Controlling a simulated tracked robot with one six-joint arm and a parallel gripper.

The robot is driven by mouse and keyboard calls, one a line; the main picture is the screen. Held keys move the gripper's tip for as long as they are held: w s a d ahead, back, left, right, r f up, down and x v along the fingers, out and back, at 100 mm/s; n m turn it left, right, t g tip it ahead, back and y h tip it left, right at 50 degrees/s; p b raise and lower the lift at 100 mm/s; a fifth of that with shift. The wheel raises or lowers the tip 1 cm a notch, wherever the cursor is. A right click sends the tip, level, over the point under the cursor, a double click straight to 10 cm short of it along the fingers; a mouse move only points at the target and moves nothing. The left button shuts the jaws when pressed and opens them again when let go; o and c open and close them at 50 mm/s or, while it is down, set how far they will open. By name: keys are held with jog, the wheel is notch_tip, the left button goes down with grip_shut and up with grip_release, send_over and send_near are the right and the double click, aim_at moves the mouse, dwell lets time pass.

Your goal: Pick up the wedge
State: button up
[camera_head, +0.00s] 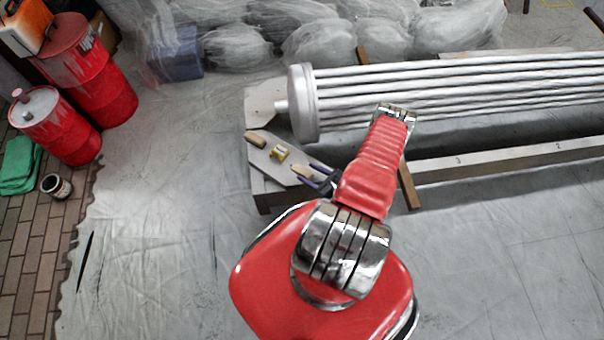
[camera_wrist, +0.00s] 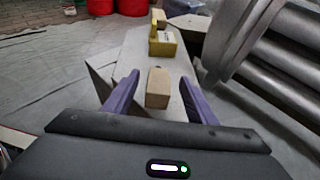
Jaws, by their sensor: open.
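A tan block (camera_wrist: 157,88), which looks like the wedge, lies on the pale plate (camera_wrist: 137,52) in the wrist view. It shows between the two purple fingers of my gripper (camera_wrist: 160,78), with a gap on each side. The fingers are open and hold nothing. In the head view the same block (camera_head: 300,171) lies just left of my gripper (camera_head: 316,176), partly hidden by it. I cannot tell how far the fingertips are above the plate.
A yellow item (camera_head: 279,154) and another tan block (camera_head: 257,139) lie farther along the plate. A metal tube bundle (camera_head: 303,103) stands close beside it. Red drums (camera_head: 93,80) stand at the left. The sheeted floor between is clear.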

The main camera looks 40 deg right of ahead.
aim_at(304, 171)
jog(key=shift+x, duration=1.9)
jog(key=shift+c, duration=0.7)
jog(key=c, duration=1)
jog(key=shift+r, duration=0.2)
jog(key=shift+r, duration=4.85)
